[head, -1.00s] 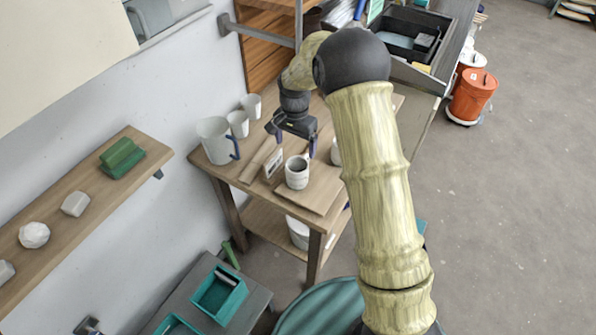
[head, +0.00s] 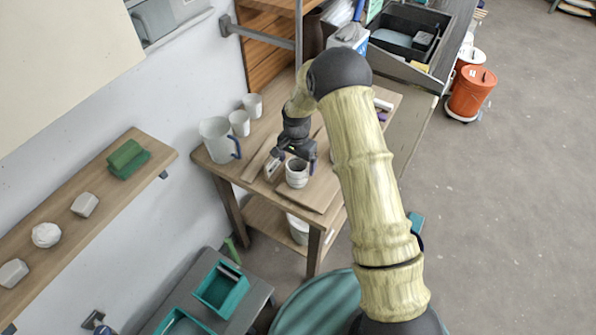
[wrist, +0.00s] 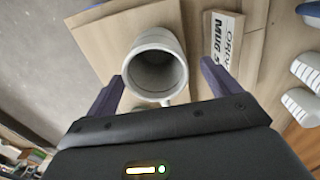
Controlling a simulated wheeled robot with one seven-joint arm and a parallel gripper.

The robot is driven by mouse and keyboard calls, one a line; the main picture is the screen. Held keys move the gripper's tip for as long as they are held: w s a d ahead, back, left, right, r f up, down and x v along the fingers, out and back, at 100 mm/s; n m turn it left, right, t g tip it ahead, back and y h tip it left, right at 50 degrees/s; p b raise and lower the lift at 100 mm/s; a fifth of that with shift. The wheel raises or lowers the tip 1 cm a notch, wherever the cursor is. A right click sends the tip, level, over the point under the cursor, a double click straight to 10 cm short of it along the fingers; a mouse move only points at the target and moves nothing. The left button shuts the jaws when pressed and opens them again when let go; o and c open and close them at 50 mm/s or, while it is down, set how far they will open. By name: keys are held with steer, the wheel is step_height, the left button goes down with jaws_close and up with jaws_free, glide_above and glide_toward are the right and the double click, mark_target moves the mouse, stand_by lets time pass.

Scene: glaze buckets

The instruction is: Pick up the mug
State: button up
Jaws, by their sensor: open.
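The mug (head: 297,174) is a small pale grey-white cup standing upright on a wooden board on the table. In the wrist view the mug (wrist: 156,66) shows from above, its dark inside visible and a short handle pointing toward my gripper. My gripper (head: 295,160) is just above and behind the mug in the head view. In the wrist view my gripper (wrist: 160,78) is open, with one purple finger on each side of the mug's near part and gaps to both. The fingers do not visibly touch it.
A small sign (wrist: 222,40) lettered "MUG" stands close to the right finger. A white pitcher (head: 216,140) and two white cups (head: 239,123) (head: 252,105) stand at the table's back left. The wooden board (head: 318,196) has bare room in front of the mug.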

mark_target(298, 168)
step_height(298, 168, down, 3)
steer(key=shift+d+r+p, duration=0.1)
steer(key=shift+d+p, duration=0.05)
steer(key=shift+p, duration=0.65)
steer(key=shift+f, duration=0.35)
steer(key=shift+s, duration=0.15)
steer(key=c, duration=1.3)
steer(key=shift+o, duration=0.2)
steer(key=shift+r, duration=0.15)
steer(key=shift+w+r+b, duration=0.2)
steer(key=shift+r+b, duration=0.3)
steer(key=shift+r, duration=0.1)
step_height(298, 168, up, 9)
steer(key=b, duration=0.3)
steer(key=shift+f, duration=0.2)
